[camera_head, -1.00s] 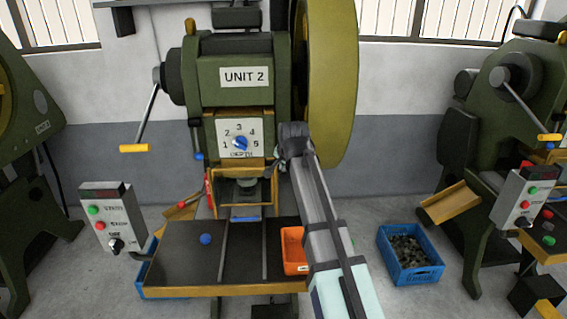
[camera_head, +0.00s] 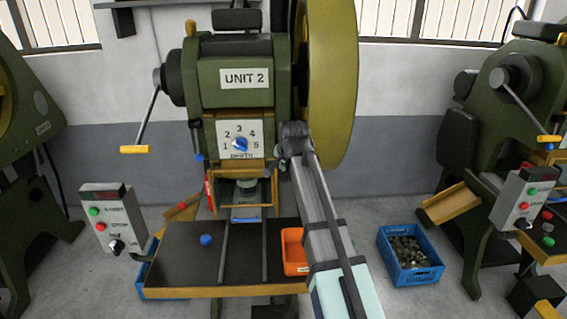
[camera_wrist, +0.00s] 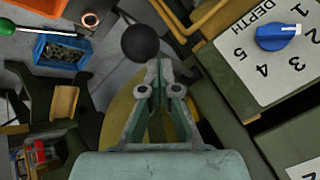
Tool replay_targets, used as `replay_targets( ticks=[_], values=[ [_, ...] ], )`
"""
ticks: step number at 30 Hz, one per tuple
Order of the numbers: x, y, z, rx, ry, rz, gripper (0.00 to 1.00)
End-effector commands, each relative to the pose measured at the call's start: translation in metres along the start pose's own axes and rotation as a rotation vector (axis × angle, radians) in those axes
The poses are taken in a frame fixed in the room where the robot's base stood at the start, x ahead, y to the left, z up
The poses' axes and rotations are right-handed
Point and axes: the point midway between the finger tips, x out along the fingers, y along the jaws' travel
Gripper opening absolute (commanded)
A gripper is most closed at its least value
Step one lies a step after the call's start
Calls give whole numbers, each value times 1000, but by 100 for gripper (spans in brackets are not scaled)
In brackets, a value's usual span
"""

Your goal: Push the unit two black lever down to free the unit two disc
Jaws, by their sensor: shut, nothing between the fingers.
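The unit two press (camera_head: 240,78) stands at the centre of the head view, with its large yellow-green disc (camera_head: 330,75) on its right side. The black lever's round knob (camera_wrist: 140,43) shows in the wrist view, just beyond my fingertips. The rest of the lever is hard to make out there, and in the head view I cannot pick it out behind my arm. My gripper (camera_wrist: 159,90) is shut and empty, its tips close to the knob; whether they touch it I cannot tell. In the head view my gripper is mostly hidden by my arm.
A depth dial panel (camera_wrist: 262,62) lies close to the right of my gripper. The press table (camera_head: 190,265) carries a blue knob (camera_head: 206,239) and an orange bin (camera_head: 293,255). A blue crate of parts (camera_head: 410,262) stands on the floor at right.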

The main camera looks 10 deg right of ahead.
Motion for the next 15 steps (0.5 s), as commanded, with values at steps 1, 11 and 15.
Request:
replay_targets(
  ticks=[1, 11, 15],
  values=[
    [-3, -2, -2, 0, -1, 1, 0],
    [-16, -12, -12, 0, 0, 0, 0],
    [-21, -16, -16, 0, 0, 0, 0]
  ],
)
